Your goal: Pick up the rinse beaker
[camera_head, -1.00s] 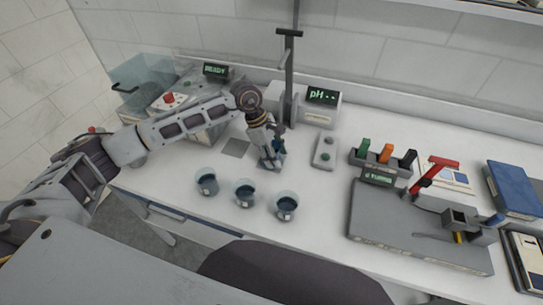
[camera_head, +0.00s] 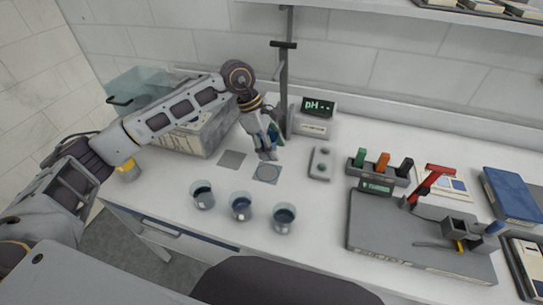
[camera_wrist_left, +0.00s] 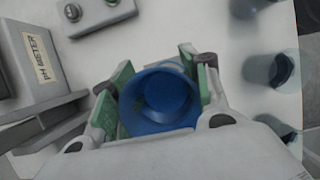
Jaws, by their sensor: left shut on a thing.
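The rinse beaker (camera_wrist_left: 160,98) is a round blue beaker, seen from above in the left wrist view. My left gripper (camera_head: 267,152) is shut on it, with a green-padded finger on each side of its wall. In the head view the gripper hangs just above and behind a square pad with a ring mark (camera_head: 267,173), and it hides most of the beaker. The pad is bare. My right gripper is not in view.
Three clear beakers with dark liquid, the left (camera_head: 202,195), middle (camera_head: 241,207) and right (camera_head: 284,218), stand near the front edge. A pH meter (camera_head: 312,120) and post (camera_head: 284,85) stand close behind the gripper. A two-button box (camera_head: 320,163) lies to its right.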

